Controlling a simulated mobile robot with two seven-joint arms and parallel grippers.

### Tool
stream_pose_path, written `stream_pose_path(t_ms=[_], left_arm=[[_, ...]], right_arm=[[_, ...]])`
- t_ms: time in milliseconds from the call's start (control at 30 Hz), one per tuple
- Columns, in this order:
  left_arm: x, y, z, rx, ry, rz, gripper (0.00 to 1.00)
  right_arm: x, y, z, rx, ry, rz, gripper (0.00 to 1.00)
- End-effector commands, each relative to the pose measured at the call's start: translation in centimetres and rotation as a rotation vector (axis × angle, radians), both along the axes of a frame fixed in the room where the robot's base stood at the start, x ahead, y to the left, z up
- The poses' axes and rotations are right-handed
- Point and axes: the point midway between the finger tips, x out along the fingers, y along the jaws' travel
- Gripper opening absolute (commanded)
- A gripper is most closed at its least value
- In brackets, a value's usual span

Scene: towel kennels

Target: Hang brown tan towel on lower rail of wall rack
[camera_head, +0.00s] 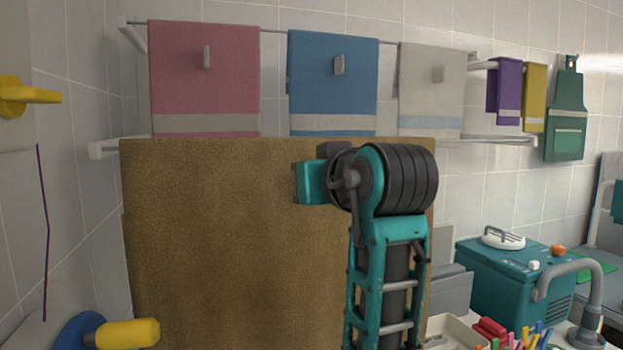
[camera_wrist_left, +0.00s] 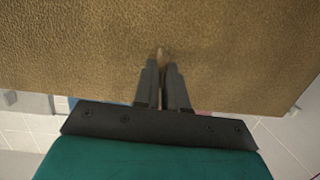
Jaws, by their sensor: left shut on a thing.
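The brown tan towel (camera_head: 230,240) hangs spread wide in front of the wall, its top edge level with the lower rail (camera_head: 500,139). The rail's white left end (camera_head: 103,149) shows beside the towel; the middle is hidden. I cannot tell whether the towel rests on the rail or hangs just before it. My left gripper (camera_head: 335,150) is at the towel's top edge, its fingertips hidden in the head view. In the left wrist view its fingers (camera_wrist_left: 161,85) are shut on the towel (camera_wrist_left: 80,45). My right gripper is not in view.
Pink (camera_head: 205,85), blue (camera_head: 333,85) and grey (camera_head: 431,90) towels hang on the upper rail, just above. A teal box (camera_head: 500,275) and grey faucet (camera_head: 590,290) stand lower right.

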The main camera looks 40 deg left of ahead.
Motion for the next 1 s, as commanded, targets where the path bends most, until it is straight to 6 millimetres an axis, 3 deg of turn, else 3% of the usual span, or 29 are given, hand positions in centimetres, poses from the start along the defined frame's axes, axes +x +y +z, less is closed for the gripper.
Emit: stream_pose_path(t_ms=[333,367,600,667,833,1000], left_arm=[[-0.05,0.08,-0.13,0.001,0.002,0.004,0.00],[-0.05,0.08,-0.13,0.001,0.002,0.004,0.13],[-0.03,0.03,-0.11,0.000,0.000,0.002,0.36],[-0.02,0.03,-0.12,0.001,0.000,0.002,0.41],[0.00,0.01,-0.20,-0.001,0.002,0.001,0.42],[0.00,0.01,-0.17,-0.001,0.001,0.001,0.58]], right_arm=[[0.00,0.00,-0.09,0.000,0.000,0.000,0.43],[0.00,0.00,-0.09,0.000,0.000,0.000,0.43],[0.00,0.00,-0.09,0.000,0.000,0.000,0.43],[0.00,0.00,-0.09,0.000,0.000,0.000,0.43],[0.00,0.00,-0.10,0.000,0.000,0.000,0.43],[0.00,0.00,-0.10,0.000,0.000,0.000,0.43]])
